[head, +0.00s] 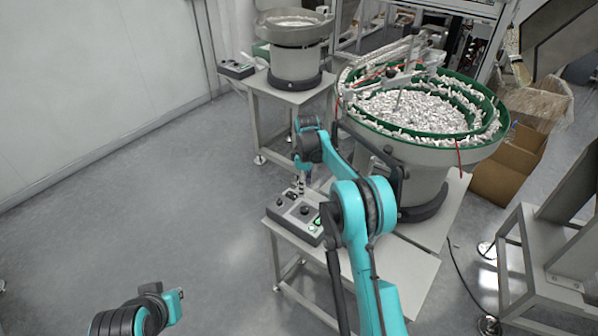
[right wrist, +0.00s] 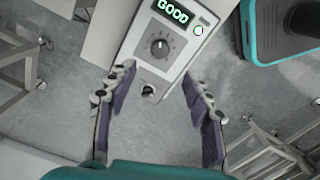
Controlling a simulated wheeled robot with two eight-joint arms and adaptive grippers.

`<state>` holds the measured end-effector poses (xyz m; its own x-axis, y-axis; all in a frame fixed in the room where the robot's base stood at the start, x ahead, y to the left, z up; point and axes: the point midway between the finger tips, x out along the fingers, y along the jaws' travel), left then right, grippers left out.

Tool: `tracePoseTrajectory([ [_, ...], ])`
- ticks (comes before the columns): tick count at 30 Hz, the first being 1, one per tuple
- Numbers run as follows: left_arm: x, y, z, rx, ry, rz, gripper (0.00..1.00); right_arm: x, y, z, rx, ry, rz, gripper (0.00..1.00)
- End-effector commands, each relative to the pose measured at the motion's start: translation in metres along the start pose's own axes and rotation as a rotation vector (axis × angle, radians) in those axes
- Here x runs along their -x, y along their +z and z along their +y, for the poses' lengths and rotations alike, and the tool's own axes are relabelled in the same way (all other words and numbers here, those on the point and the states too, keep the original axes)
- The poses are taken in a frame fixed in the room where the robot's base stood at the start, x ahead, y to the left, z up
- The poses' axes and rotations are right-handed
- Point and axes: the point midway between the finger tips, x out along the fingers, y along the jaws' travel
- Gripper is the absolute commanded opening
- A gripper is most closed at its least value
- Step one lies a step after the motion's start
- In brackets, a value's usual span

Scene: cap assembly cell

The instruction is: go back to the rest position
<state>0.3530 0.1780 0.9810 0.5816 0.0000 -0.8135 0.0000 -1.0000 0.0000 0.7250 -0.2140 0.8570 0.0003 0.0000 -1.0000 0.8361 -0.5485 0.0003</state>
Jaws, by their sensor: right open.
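My right arm reaches forward from the bottom of the head view. Its right gripper (head: 303,182) is small there and hangs just above the control box (head: 291,217) on the near table. In the right wrist view the right gripper (right wrist: 158,84) is open, with its two dark-padded fingers spread wide and nothing between them. The control box (right wrist: 176,62) lies beyond the fingertips, with a round knob, a lit green-and-white button and a display reading GOOD. Only a part of my left arm shows at the bottom left of the head view; its gripper is not seen.
A large green-rimmed bowl feeder (head: 421,118) full of small pale parts stands right beside my right arm. A smaller bowl feeder (head: 296,62) stands behind. A cardboard box (head: 503,177) and metal frame (head: 545,262) are at right. The floor at left is clear.

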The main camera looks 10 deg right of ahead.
Motion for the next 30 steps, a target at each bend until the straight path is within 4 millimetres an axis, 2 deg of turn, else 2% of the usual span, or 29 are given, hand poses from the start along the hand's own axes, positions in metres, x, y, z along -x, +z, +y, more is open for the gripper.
tracePoseTrajectory([
  [6, 0.000, 0.000, 0.000, 0.000, 0.000, 0.000, 0.00, 0.005, 0.001, -0.002, -0.008, 0.005, 0.003, 0.51],
  [8, 0.000, 0.000, 0.000, 0.000, 0.000, 0.000, 0.00, 0.015, 0.002, -0.006, -0.025, 0.013, 0.008, 0.51],
  [11, 0.000, 0.000, 0.000, 0.000, 0.000, 0.000, 0.00, 0.042, 0.008, -0.019, -0.080, 0.042, 0.027, 0.51],
  [15, 0.000, 0.000, 0.000, 0.000, 0.000, 0.000, 0.00, 0.092, 0.023, -0.052, -0.196, 0.099, 0.074, 0.51],
  [21, 0.000, 0.000, 0.000, 0.000, 0.000, 0.000, 0.00, 0.146, 0.052, -0.112, -0.373, 0.176, 0.159, 0.51],
  [25, 0.000, 0.000, 0.000, 0.000, 0.000, 0.000, 0.00, 0.166, 0.075, -0.155, -0.485, 0.216, 0.223, 0.51],
  [30, 0.000, 0.000, 0.000, 0.000, 0.000, 0.000, 0.00, 0.176, 0.107, -0.214, -0.630, 0.260, 0.316, 0.51],
])
